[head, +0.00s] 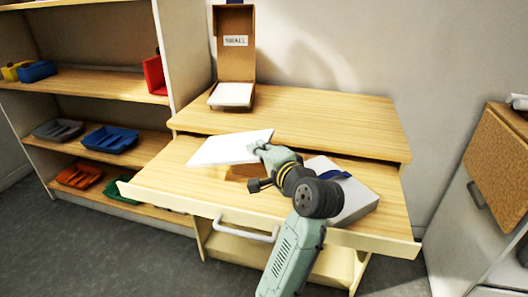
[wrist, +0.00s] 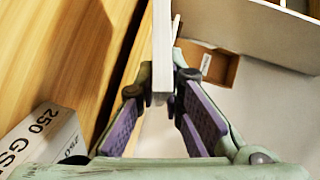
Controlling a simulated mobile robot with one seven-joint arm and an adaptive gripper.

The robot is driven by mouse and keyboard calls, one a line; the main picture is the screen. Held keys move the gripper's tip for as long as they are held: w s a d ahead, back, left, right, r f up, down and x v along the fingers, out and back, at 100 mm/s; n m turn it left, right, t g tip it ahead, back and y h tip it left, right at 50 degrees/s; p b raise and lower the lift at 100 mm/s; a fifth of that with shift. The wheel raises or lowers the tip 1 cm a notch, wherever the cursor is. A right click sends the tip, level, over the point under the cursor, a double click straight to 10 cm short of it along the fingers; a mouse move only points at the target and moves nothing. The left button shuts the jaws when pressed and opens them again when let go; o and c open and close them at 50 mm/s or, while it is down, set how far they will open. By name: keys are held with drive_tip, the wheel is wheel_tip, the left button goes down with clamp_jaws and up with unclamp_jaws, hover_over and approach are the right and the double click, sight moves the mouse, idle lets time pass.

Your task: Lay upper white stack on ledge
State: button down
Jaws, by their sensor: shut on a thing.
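My gripper (head: 262,150) is shut on the edge of a flat white stack (head: 230,149). It holds the stack tilted above the pull-out lower board (head: 170,185). In the wrist view the stack (wrist: 162,50) is seen nearly edge-on between the purple pads of my gripper (wrist: 160,105). The raised wooden ledge (head: 310,112) lies behind, and the held stack is in front of its front edge. A second white stack (head: 352,205) lies on the lower board at right, partly hidden by my arm. Print reading 250 GS shows on a white block in the wrist view (wrist: 50,138).
An upright cardboard box (head: 236,60) labelled SMALL stands at the ledge's back left, with white paper (head: 231,95) at its base. The ledge's middle and right are clear. A shelf unit (head: 185,50) stands at left. A brown thing (head: 245,172) shows below the held stack.

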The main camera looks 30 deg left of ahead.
drive_tip(key=shift+s+a+f+b, duration=0.15)
drive_tip(key=shift+a+f+b, duration=0.4)
drive_tip(key=shift+f, duration=0.3)
drive_tip(key=shift+s+a+f+b, duration=0.1)
drive_tip(key=shift+a+f+b, duration=0.35)
drive_tip(key=shift+f+b, duration=0.35)
drive_tip(key=shift+s+a+f+b, duration=0.15)
drive_tip(key=shift+a+f+b, duration=0.35)
drive_tip(key=shift+f, duration=0.45)
drive_tip(key=c, duration=1.6)
unclamp_jaws()
drive_tip(key=shift+c, duration=0.2)
drive_tip(key=shift+o, duration=0.4)
drive_tip(key=o, duration=0.4)
drive_tip(key=shift+c, duration=0.2)
drive_tip(key=d+p, duration=0.1)
drive_tip(key=d, duration=0.1)
drive_tip(key=w+d+r+p, duration=0.1)
drive_tip(key=d, duration=0.2)
drive_tip(key=w+d+r+p, duration=0.1)
drive_tip(key=d+p, duration=0.1)
drive_tip(key=d, duration=0.1)
drive_tip(key=shift+d+r, duration=0.2)
